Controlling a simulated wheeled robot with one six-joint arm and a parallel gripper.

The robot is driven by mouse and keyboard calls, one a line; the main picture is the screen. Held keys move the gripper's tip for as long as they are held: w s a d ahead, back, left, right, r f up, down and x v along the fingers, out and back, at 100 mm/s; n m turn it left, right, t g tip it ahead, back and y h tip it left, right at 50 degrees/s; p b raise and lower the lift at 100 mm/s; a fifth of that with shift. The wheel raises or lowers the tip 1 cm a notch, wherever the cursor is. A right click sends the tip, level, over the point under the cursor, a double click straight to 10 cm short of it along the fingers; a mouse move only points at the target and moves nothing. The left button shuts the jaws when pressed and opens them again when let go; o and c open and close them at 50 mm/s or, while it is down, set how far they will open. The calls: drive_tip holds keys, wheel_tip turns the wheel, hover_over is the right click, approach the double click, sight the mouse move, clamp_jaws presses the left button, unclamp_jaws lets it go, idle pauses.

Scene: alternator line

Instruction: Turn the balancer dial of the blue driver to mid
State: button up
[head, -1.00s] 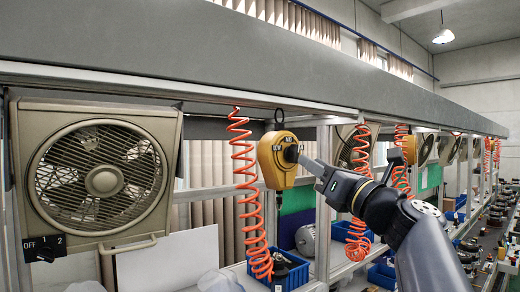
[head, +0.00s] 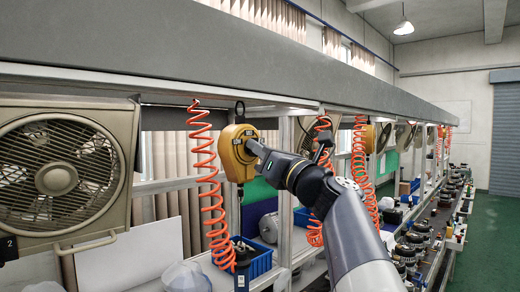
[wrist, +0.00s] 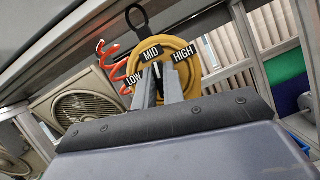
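The yellow balancer (head: 232,154) hangs from a black hook under the overhead beam. In the wrist view its round face (wrist: 188,62) carries LOW at the left, MID at the top and HIGH at the right. My gripper (head: 252,147) reaches in from the right, its tips at the dial in the middle of that face. In the wrist view the two grey fingers (wrist: 159,70) stand a narrow gap apart, on either side of the dark dial knob. The fingers mostly hide the knob, so its setting and any firm grip are unclear. I cannot make out a blue driver for certain.
An orange coiled hose (head: 210,185) hangs just left of the balancer, and another (head: 362,175) hangs to the right. A large fan (head: 58,175) is at the left. Blue bins (head: 258,262) sit below. The beam (head: 250,70) runs close above.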

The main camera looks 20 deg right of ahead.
clamp_jaws()
drive_tip(key=n+y+b, duration=0.1)
drive_tip(key=n, duration=0.2)
drive_tip(key=shift+g, duration=0.3)
drive_tip(key=o, duration=0.5)
unclamp_jaws()
drive_tip(key=shift+o, duration=0.2)
